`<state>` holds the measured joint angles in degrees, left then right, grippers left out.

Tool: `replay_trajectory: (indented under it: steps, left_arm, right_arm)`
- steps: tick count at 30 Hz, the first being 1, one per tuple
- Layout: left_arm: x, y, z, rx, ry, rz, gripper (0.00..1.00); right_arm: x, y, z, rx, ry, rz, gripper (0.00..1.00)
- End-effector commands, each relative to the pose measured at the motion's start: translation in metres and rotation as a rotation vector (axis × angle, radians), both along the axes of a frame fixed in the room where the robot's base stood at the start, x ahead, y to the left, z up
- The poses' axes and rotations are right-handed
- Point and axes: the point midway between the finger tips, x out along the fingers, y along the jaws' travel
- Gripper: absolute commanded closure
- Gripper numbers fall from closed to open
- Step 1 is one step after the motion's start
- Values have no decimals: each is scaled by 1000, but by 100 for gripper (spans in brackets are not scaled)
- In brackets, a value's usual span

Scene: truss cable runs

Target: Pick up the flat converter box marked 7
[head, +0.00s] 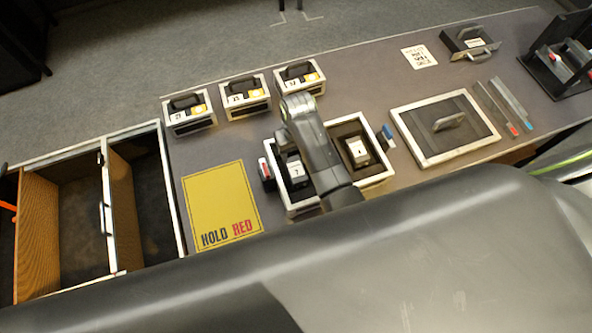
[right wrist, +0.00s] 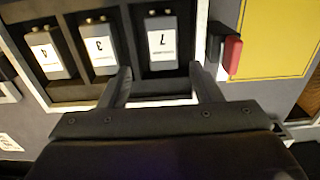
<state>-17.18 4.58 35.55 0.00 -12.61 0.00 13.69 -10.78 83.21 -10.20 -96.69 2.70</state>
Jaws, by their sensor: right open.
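The converter box marked 7 (head: 296,171) is small and pale-topped with dark sides. It sits in the left compartment of a white-rimmed tray (head: 378,180). It also shows in the right wrist view (right wrist: 162,42), its label upside down. My right gripper (right wrist: 160,72) is open and empty. In the head view my right arm hides the tray's middle. My left gripper is not in view.
A box marked 1 (head: 357,152) sits in the tray's right compartment. A red-ended block (right wrist: 231,55) stands close beside the tray, near the yellow HOLD RED mat (head: 221,203). Three labelled holders (head: 245,98) line the far edge. A framed panel (head: 446,128) lies right.

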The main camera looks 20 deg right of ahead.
Motion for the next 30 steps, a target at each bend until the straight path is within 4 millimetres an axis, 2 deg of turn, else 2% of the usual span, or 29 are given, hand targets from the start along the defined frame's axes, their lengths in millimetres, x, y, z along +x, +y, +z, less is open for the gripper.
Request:
replay_trajectory:
  steps: [3,9,17,23,30]
  left_arm:
    - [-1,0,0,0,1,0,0]
    - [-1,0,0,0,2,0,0]
    - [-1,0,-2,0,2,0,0]
    - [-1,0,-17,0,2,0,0]
    - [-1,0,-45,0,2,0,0]
  right_arm:
    - [0,0,-23,0,3,1,42]
    - [0,0,-50,-1,0,0,42]
    - [1,0,-61,0,-2,0,42]
    - [2,2,-76,1,-2,0,42]
    - [5,4,-96,1,-4,0,42]
